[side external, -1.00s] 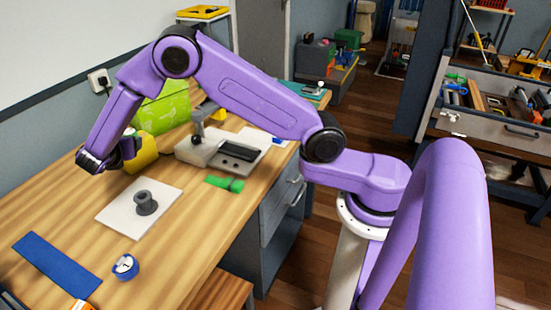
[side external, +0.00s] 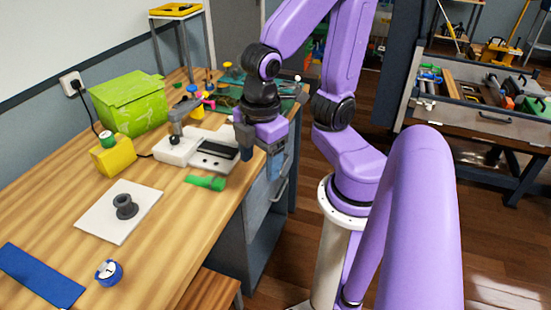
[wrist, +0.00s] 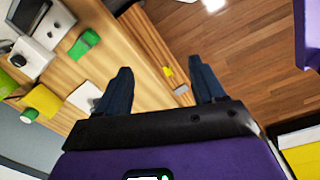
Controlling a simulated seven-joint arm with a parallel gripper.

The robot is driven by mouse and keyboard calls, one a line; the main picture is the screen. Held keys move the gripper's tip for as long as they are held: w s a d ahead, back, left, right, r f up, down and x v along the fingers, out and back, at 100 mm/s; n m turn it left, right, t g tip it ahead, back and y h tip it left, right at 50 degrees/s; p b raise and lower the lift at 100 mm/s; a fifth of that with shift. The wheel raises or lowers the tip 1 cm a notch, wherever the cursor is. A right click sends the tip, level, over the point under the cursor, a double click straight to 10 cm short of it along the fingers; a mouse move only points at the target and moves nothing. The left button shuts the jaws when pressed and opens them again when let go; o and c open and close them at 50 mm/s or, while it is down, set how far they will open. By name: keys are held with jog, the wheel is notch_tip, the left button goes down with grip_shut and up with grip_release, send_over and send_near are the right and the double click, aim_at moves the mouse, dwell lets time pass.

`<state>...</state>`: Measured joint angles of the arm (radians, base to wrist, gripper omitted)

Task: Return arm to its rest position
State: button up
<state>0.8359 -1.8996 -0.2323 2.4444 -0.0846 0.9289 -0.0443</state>
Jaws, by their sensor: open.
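My gripper (side external: 262,160) hangs pointing down at the right edge of the wooden workbench, beside the white device with a black pad. In the wrist view my gripper (wrist: 163,88) shows two dark fingers spread apart with nothing between them. Below the fingers are the bench edge and the wooden floor. My purple arm is folded up above its pedestal, with the elbow beyond the top of the side view.
On the workbench (side external: 165,262) stand a white device (side external: 177,150), a green piece (side external: 206,183), a white plate (side external: 95,218) with a grey spool (side external: 124,206), a yellow block (side external: 113,157), a green box (side external: 130,103) and a blue strip (side external: 38,273).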

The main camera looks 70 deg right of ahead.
jog(key=s, duration=0.3)
jog(key=shift+d+m+g+y, duration=0.3)
jog(key=shift+d+y, duration=0.1)
